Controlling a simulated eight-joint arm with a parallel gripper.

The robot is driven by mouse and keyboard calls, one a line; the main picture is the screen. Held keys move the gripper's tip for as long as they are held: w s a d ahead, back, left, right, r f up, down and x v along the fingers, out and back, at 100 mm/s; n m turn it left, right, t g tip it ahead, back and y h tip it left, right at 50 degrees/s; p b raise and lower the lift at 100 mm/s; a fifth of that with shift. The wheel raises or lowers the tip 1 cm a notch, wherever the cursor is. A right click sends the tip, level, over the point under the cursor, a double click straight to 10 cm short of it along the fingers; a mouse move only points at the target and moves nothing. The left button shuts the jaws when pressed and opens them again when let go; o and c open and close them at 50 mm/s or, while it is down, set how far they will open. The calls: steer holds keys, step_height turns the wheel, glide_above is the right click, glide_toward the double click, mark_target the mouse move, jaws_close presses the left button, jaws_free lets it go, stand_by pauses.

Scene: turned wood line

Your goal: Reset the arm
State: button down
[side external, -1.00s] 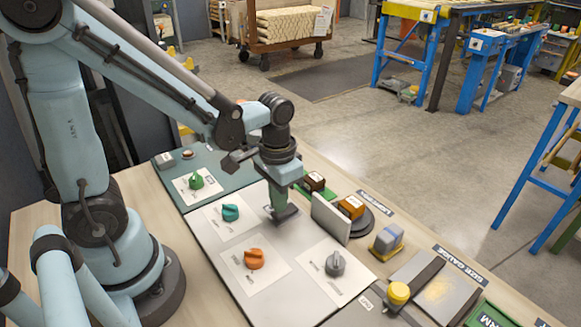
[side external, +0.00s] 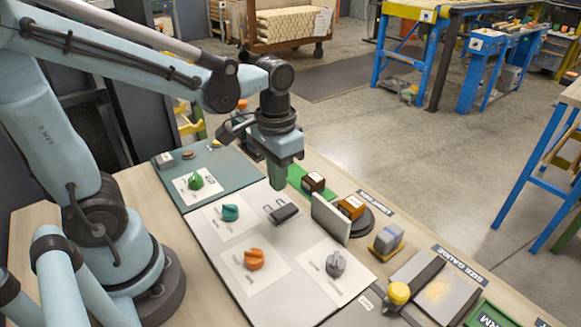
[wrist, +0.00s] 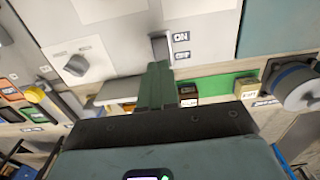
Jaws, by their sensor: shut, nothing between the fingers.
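My gripper (side external: 277,184) is shut and empty, pointing down above the light panel (side external: 205,236). In the side view it hangs over the far edge of the panel, apart from the dark switch (side external: 284,214). Its green fingers (wrist: 157,88) are together in the wrist view. The switch (wrist: 160,47) shows there just past the fingertips, beside ON and OFF labels. My upper arm reaches across the upper left of the side view.
The panel carries a teal knob (side external: 230,212), an orange knob (side external: 254,258) and a grey knob (side external: 335,263). A green knob (side external: 195,181) sits on the teal panel. An upright grey plate (side external: 330,218) and small blocks stand right of my gripper.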

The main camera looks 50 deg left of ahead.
steer(key=r+t, duration=0.1)
steer(key=t, duration=0.1)
steer(key=r+t, duration=0.1)
steer(key=t, duration=0.1)
steer(key=r+t, duration=0.2)
steer(key=t, duration=0.1)
steer(key=shift+s+a, duration=0.15)
steer(key=shift+a, duration=0.25)
step_height(320, 180, up, 3)
steer(key=n+g, duration=0.7)
steer(key=n, duration=1.1)
glide_above(297, 207)
steer(key=shift+r, duration=0.1)
step_height(297, 207, down, 14)
stand_by(0.3)
